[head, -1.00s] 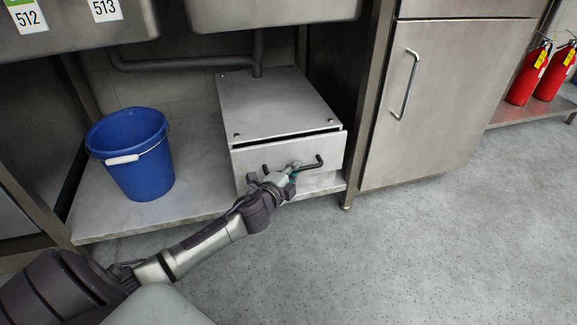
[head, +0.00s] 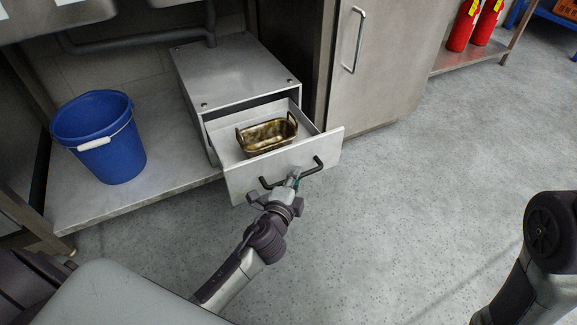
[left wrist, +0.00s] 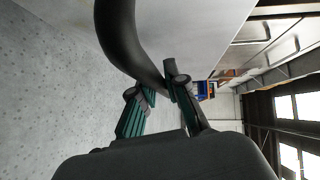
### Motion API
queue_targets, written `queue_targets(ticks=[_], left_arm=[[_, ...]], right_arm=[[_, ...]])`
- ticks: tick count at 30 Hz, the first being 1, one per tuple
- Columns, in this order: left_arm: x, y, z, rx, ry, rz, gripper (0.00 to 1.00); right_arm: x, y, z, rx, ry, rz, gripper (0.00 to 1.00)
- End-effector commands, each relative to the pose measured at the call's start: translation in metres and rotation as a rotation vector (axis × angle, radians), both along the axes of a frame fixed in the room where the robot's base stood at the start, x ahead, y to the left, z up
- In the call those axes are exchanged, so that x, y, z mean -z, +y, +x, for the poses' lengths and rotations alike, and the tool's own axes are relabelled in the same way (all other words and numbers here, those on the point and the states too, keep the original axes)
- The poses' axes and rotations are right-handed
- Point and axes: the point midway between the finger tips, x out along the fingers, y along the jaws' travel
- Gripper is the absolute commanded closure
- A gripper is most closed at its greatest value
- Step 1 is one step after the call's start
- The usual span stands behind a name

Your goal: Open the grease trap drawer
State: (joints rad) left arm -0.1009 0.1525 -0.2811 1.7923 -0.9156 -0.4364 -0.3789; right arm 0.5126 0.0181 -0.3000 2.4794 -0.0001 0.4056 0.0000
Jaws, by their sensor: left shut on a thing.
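The grease trap (head: 230,70) is a grey metal box on the low shelf under the sinks. Its drawer (head: 245,186) is pulled well out toward me. A brown, greasy basket (head: 268,138) with two raised handles sits inside the drawer. A dark bar handle (head: 308,172) is fixed across the drawer front. My left gripper (head: 293,182) is shut on this handle near its middle. In the left wrist view the green-padded fingers (left wrist: 153,95) close around the dark curved handle (left wrist: 122,40). My right gripper is out of view; only part of my right arm shows at the right edge.
A blue bucket (head: 98,140) stands on the shelf left of the trap. A steel cabinet (head: 375,80) is right of it. Red fire extinguishers (head: 462,25) stand on a low shelf at the back right. The grey floor (head: 400,220) in front is clear.

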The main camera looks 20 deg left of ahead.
Motion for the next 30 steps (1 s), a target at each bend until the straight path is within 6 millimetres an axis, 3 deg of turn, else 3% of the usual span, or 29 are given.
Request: queue_targets(ticks=[14,15,20,30], left_arm=[[0.0006,-0.0051,-0.0046,-0.001,0.001,0.001,1.0],[0.0006,-0.0051,-0.0046,-0.001,0.001,0.0,0.85],[0.0006,-0.0052,-0.0046,0.0,0.001,0.0,0.61],[0.0002,-0.0055,-0.0074,0.001,0.001,0.0,0.61]], right_arm=[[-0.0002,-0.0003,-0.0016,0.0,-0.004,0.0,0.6],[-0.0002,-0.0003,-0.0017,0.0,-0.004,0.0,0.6],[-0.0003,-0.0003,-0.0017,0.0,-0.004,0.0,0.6],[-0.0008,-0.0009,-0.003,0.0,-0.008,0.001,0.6]])
